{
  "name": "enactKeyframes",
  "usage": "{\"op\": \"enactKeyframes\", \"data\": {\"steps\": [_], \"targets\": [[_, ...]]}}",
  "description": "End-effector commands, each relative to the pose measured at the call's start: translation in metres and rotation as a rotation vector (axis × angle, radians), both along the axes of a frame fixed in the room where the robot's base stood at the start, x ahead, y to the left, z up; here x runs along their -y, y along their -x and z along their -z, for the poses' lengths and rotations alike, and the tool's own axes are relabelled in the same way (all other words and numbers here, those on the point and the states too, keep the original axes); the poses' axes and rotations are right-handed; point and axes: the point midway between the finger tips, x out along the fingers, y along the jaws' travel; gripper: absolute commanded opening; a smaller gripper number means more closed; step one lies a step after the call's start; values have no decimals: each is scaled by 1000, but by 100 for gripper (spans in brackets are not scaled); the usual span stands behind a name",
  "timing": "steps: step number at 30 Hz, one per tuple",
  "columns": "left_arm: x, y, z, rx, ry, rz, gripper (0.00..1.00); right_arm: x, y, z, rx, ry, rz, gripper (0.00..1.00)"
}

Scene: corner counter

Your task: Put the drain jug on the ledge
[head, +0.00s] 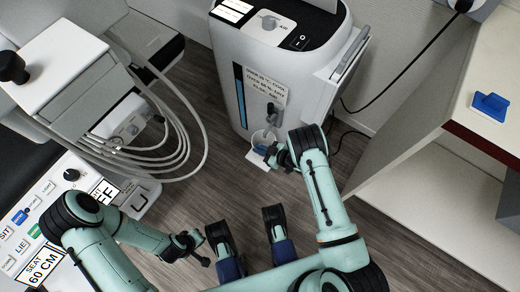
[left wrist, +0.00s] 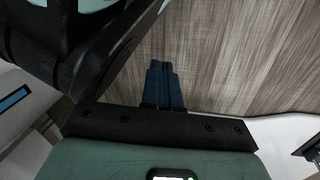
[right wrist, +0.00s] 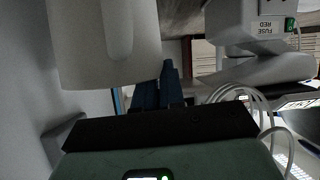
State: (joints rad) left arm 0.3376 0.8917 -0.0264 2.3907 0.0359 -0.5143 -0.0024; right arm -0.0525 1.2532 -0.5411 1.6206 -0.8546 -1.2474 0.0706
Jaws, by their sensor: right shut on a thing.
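The drain jug (head: 257,137) is a small white vessel low at the front of the grey machine, under its tap. My right gripper (head: 270,153) is shut on it from the near right side. In the right wrist view the jug (right wrist: 85,45) fills the upper left, and the blue fingers (right wrist: 158,88) are by its lower edge; the exact grip is hard to see. A small white ledge (head: 257,161) juts out at the jug's foot; whether they touch is unclear. My left gripper (head: 205,261) is over the floor, its blue fingers (left wrist: 162,84) together and empty.
The grey machine (head: 285,75) stands behind the jug. Looped pale hoses (head: 190,150) hang from the unit at left. A labelled control panel (head: 75,195) is at lower left. A white counter with a red edge (head: 490,60) bears a blue object (head: 490,104). Floor between is open.

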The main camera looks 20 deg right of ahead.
Motion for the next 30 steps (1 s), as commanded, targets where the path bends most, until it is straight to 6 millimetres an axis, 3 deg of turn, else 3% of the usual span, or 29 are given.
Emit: {"op": "enactKeyframes", "data": {"steps": [1,4,5,17,27,30], "targets": [[0,0,-1,1,0,0,0,0,0,0,0,0,0,0],[0,-1,-1,2,0,0,0,0,1,0,-1,0,1,35],[0,-1,-1,2,0,1,0,0,1,0,-1,0,1,38],[1,-6,-7,22,-1,1,0,7,6,-6,-1,1,2,38],[8,-51,-49,173,-9,10,0,48,53,-37,-2,0,6,38],[10,-53,-56,183,-5,14,0,59,65,-44,-1,0,5,38]]}}
